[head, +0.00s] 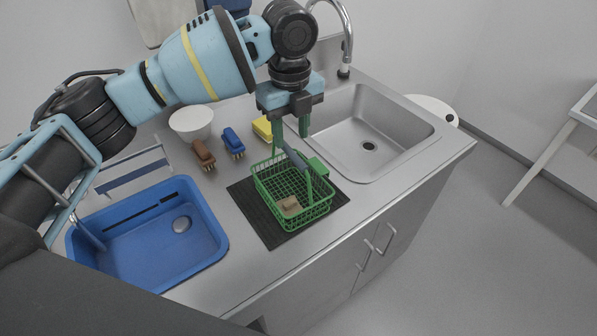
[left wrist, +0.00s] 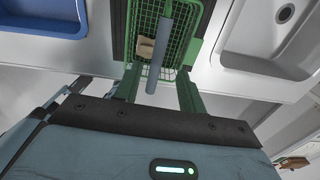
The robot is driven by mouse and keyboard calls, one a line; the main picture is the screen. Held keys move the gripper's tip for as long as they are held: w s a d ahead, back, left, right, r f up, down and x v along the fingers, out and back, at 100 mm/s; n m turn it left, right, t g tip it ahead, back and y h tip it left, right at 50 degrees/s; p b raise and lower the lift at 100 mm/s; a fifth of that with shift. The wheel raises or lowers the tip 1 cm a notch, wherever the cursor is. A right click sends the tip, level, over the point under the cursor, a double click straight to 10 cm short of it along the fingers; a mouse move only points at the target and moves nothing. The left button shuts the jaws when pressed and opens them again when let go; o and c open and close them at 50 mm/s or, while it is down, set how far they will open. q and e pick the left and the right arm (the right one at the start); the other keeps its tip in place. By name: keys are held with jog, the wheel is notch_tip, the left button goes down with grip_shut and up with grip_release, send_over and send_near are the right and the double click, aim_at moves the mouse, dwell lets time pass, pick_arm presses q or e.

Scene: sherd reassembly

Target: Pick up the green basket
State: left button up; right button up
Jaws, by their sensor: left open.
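The green basket (head: 293,196) is a wire basket with a grey grip bar (head: 297,159) on its raised handle. It stands upright on a dark ribbed mat (head: 265,228) on the counter. A small tan piece (head: 290,206) lies inside it. My left gripper (head: 291,141) points down over the basket, open and empty, its green fingers close to the grip bar. In the left wrist view the basket (left wrist: 172,47) lies ahead, and the grip bar (left wrist: 159,56) runs between the two spread fingers (left wrist: 158,80). I cannot tell how far down the fingers reach. My right gripper is out of view.
A blue tub (head: 205,250) stands at the left and a steel sink (head: 400,160) at the right. The counter's front strip is clear.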

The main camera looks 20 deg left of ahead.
aim_at(290, 149)
pick_arm(q)
jog(key=shift+w, duration=0.1)
jog(key=shift+s, duration=0.5)
jog(key=shift+s+f, duration=0.15)
jog(key=shift+f, duration=0.7)
jog(key=shift+w+f, duration=0.25)
jog(key=shift+f, duration=0.25)
notch_tip(290, 149, down, 4)
jog(key=shift+w+a+f, duration=0.1)
jog(key=shift+a+f, duration=0.05)
jog(key=shift+f, duration=0.25)
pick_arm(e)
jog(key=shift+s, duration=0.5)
